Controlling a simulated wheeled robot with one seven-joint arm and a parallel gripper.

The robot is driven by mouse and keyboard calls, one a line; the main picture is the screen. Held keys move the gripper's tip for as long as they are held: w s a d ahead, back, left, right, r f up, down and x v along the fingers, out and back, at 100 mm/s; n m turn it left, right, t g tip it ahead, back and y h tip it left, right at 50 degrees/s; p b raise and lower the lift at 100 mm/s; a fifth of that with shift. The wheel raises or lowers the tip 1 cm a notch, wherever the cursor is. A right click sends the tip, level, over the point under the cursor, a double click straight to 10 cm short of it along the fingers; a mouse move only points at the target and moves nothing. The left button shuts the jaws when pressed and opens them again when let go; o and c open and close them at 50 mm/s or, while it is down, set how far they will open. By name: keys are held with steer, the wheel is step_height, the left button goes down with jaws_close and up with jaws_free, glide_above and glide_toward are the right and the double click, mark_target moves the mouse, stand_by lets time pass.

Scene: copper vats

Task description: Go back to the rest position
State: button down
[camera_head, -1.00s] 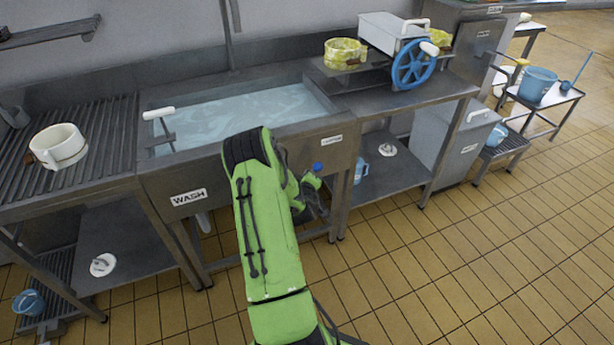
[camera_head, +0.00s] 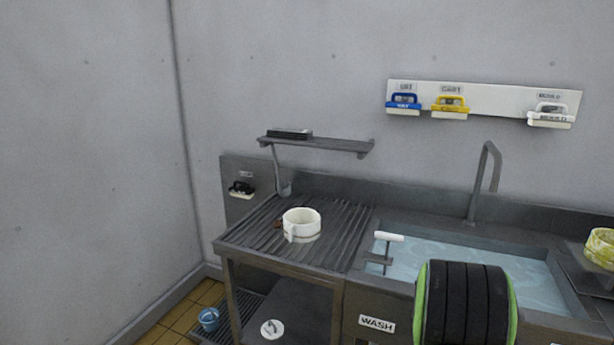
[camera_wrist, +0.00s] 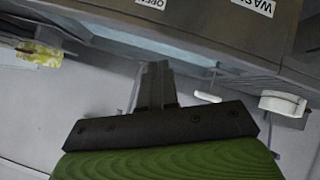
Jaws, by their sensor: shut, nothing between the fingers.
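My gripper (camera_wrist: 155,82) shows in the wrist view, its dark fingers together with nothing between them. The wrist view looks upside down, with the sink unit's front and its WASH label (camera_wrist: 256,5) at the top. The gripper is in front of the sink unit and appears apart from it. In the head view only a green and black piece of my arm shows at the bottom right, overlapping the sink (camera_head: 430,255). The gripper itself is hidden there.
A white pot (camera_head: 301,225) stands on the ribbed drainboard (camera_head: 255,235) left of the sink. It also shows in the wrist view (camera_wrist: 283,103). A yellow-green container (camera_head: 600,247) is at the right edge. A wall shelf (camera_head: 325,144) and a tool rail (camera_head: 480,98) are above.

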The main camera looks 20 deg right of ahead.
steer(key=a+r+n+y+p, duration=0.1)
steer(key=a+r+y, duration=0.1)
steer(key=a+r, duration=0.35)
steer(key=a+r+t+y, duration=0.1)
steer(key=a+r, duration=0.1)
steer(key=a, duration=0.6)
steer(key=a+r+n+y+p, duration=0.1)
steer(key=a+r+y, duration=0.1)
steer(key=a+r, duration=0.35)
steer(key=s+a+r+n+y+p, duration=0.1)
steer(key=s+a+y, duration=0.1)
steer(key=s+a, duration=0.6)
steer(key=s+a+r+n+g+y, duration=0.1)
steer(key=s+a, duration=0.7)
steer(key=a, duration=0.2)
steer(key=shift+s+r+n+g+y+p, duration=0.3)
steer(key=shift+n+y+p, duration=0.05)
steer(key=shift+n+y, duration=0.05)
